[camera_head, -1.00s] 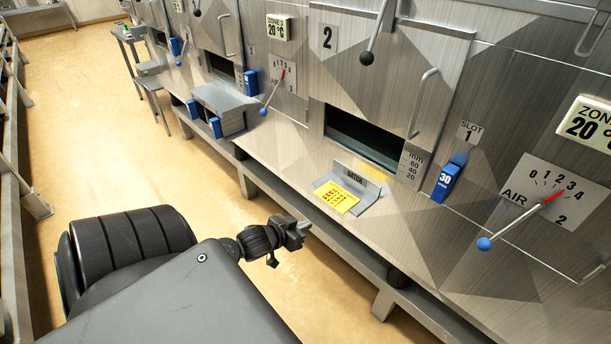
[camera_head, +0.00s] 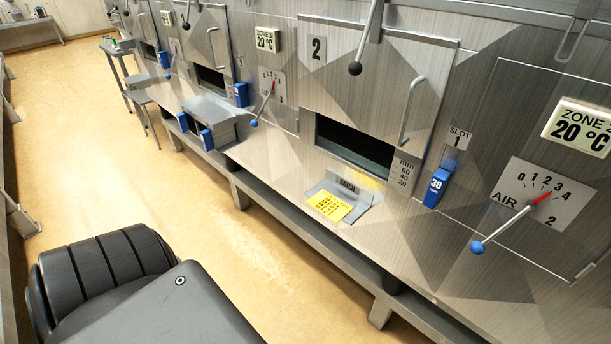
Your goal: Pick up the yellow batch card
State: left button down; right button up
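The yellow batch card (camera_head: 329,206) lies in the small metal holder marked BATCH (camera_head: 352,199), on the front of the dryer below the open slot of section 2. The card is flat, with dark printed marks on it. Neither of my grippers shows in the head view now. A dark part of my own body fills the lower left, well apart from the card.
Above the card is the dark slot opening (camera_head: 354,149). A blue block marked 30 (camera_head: 437,186) hangs to its right. A blue-knobbed air lever (camera_head: 499,233) sticks out further right. A metal ledge (camera_head: 210,117) with blue blocks is left. The tan floor (camera_head: 200,190) is clear.

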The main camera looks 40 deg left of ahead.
aim_at(334, 208)
jog(key=k, duration=0.45)
jog(key=u, duration=1.95)
jog(key=i, duration=0.95)
jog(key=z, duration=1.85)
